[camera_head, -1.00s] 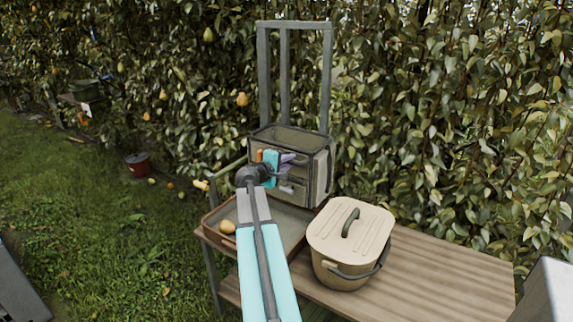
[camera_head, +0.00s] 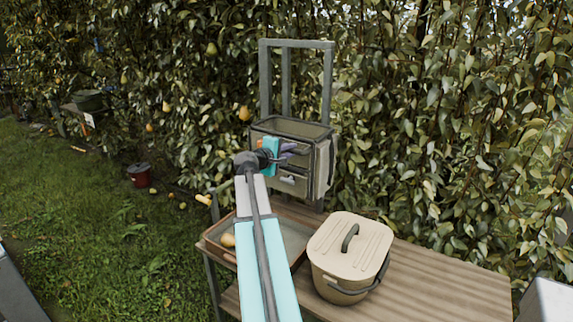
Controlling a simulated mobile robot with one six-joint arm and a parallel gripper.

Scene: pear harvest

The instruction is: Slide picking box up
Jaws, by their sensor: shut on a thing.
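The picking box (camera_head: 322,172), a grey-beige open-topped box with dark edges, sits on an upright grey rail frame (camera_head: 265,85) behind the bench. It hangs level, partway up the rails, with its bottom above the tray. My gripper (camera_head: 284,153) is at the front face of the box, at about mid-height, and is shut on it at what looks like a front handle. The fingertips and the exact grip are partly hidden by the gripper's body. The inside of the box is mostly out of sight.
A leafy hedge is close behind the rails. A red pot (camera_head: 139,175) is on the grass at left.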

